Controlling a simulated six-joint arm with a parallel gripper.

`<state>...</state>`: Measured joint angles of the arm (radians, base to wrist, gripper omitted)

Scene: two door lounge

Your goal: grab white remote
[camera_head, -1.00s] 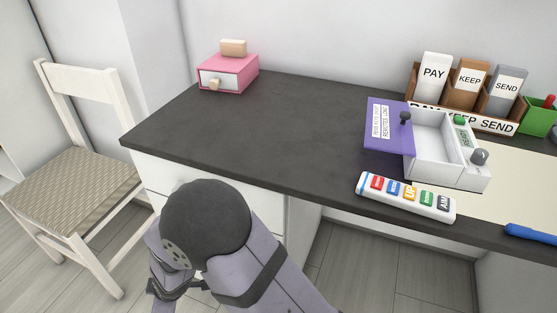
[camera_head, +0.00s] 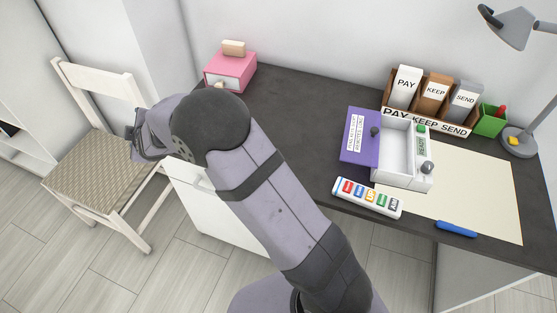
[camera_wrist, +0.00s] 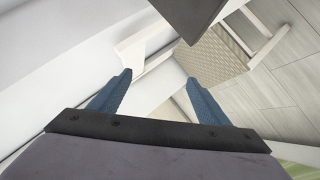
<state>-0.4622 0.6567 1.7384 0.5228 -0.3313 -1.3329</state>
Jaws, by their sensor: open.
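The likely white remote (camera_head: 367,198) is a long white bar with several coloured, lettered buttons. It lies on the dark desk (camera_head: 300,130) near its front edge, in front of an open white box. My gripper (camera_wrist: 157,82) shows two blue fingers spread apart with nothing between them in the wrist view. In the head view my arm reaches up and left, with its end near the chair, far left of the remote; the fingers are not clear there. The remote is not in the wrist view.
A white box (camera_head: 394,165) with a purple lid (camera_head: 360,138) stands behind the remote. A blue pen-like item (camera_head: 456,229) lies to its right. A pink drawer box (camera_head: 229,72) stands at the back left. The white chair (camera_head: 98,85) is left of the desk.

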